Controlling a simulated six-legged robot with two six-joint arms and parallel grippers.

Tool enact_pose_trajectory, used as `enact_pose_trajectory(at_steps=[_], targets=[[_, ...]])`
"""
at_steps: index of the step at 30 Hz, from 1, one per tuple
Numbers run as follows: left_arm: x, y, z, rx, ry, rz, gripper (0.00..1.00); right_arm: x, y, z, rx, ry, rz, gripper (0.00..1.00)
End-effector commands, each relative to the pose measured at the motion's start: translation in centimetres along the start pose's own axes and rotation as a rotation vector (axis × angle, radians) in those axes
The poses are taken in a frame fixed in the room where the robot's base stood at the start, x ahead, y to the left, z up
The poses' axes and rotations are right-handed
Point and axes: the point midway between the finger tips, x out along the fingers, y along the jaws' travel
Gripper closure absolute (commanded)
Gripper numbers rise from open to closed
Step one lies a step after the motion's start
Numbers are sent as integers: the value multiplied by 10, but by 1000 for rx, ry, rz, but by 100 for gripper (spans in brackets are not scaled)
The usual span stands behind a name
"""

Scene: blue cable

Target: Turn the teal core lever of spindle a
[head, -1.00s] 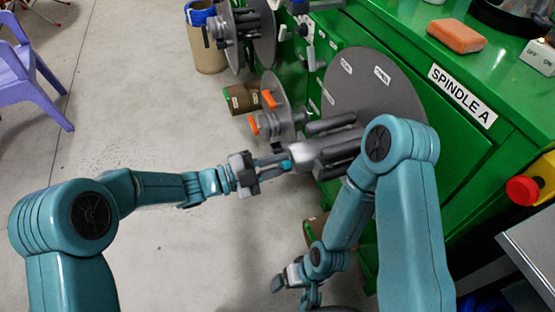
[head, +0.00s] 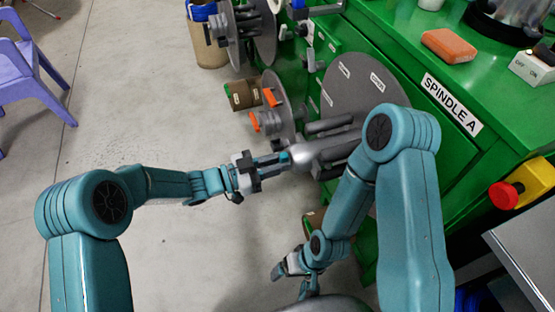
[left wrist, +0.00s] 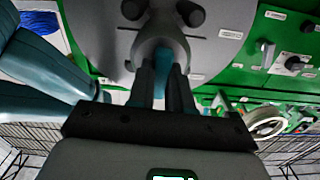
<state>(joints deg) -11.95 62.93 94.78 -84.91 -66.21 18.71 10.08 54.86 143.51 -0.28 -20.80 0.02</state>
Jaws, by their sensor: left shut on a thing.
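Spindle a is a large grey disc (head: 362,88) on the green cabinet, with dark grey rods and a light grey hub (head: 312,153) standing out toward the left. The teal core lever (head: 284,157) is at the hub's outer end. My left gripper (head: 268,162) is shut on the teal lever. In the left wrist view the teal lever (left wrist: 158,87) shows between the two dark fingers, below the rounded hub (left wrist: 160,38); the fingers hide part of it. My right gripper (head: 290,268) hangs low at the cabinet's foot, apart from the spindle; its jaws are too small to judge.
A smaller grey disc with orange handles (head: 269,97) stands beside the spindle. Another spindle (head: 245,30) is at the back. A red emergency button (head: 503,195) and an orange block (head: 449,45) are at the right.

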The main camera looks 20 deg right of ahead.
Motion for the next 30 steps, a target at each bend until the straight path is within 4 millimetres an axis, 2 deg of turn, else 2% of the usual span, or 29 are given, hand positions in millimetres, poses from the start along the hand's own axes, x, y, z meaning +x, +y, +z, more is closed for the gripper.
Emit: enact_pose_trajectory(at_steps=[8,23,24,25,26,30], targets=[[0,0,1,-78,-1,0,100,-4,-1,0,0,0,0,4],[0,0,1,-94,-1,0,100,-4,-2,0,0,0,0,4],[0,0,1,-94,-1,0,68,-4,-2,0,0,0,0,4],[0,0,1,-94,-1,0,58,-4,-2,0,0,0,0,4],[0,0,1,-93,-1,0,55,-4,-2,0,0,0,0,4],[0,0,1,-91,-1,0,55,-4,-2,0,0,0,0,4]])
